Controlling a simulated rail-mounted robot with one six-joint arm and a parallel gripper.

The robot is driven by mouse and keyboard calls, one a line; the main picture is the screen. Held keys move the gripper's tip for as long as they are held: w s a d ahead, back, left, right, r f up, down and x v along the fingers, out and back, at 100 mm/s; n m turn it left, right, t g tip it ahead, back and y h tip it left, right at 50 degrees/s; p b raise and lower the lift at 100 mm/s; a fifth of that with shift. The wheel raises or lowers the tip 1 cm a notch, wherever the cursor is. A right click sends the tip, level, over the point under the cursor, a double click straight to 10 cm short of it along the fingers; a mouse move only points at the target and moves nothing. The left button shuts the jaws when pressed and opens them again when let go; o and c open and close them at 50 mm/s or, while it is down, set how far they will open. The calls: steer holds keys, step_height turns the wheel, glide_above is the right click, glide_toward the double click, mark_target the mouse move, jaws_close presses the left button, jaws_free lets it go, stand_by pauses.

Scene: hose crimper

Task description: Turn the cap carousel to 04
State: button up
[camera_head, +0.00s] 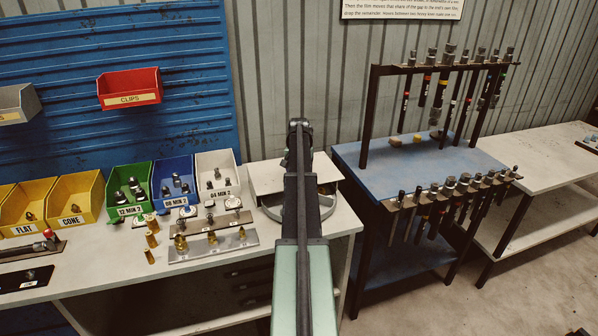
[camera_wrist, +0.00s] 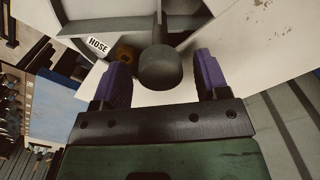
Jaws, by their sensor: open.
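My gripper (camera_wrist: 160,72) is open, with a purple-padded finger on each side of a dark round knob (camera_wrist: 160,68). The knob shows in the gap, apart from both fingers in the picture; its depth relative to the fingertips is unclear. Behind it is a grey round, spoked structure (camera_wrist: 110,28), which looks like the carousel. A "HOSE" label (camera_wrist: 98,44) and a brownish round part (camera_wrist: 124,53) are beside it. In the head view, a grey curved rim (camera_head: 327,206) shows beside my arm, which hides most of it. No 04 marking is readable on it.
Green (camera_head: 130,190), blue (camera_head: 174,182) and white (camera_head: 217,175) bins stand left of my arm; the white one reads "04 MIN 2". Small fittings stand on a metal plate (camera_head: 215,247) in front. A hose rack (camera_head: 371,115) over a blue table stands right.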

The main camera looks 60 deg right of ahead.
step_height(320, 180, up, 11)
steer(key=p, duration=1)
steer(key=shift+p, duration=0.3)
steer(key=shift+f, duration=0.1)
steer(key=a+f+n+b, duration=0.3)
steer(key=a+n, duration=0.2)
steer(key=a, duration=1.7)
steer(key=s+a+f+n+b, duration=0.1)
steer(key=a+f+n+b, duration=0.2)
steer(key=a, duration=2)
steer(key=s+a+f+n+b, duration=0.1)
steer(key=a+f+n+b, duration=0.2)
steer(key=a, duration=2)
steer(key=n, duration=0.4)
steer(key=shift+s+a+f, duration=0.15)
steer(key=shift+a, duration=0.1)
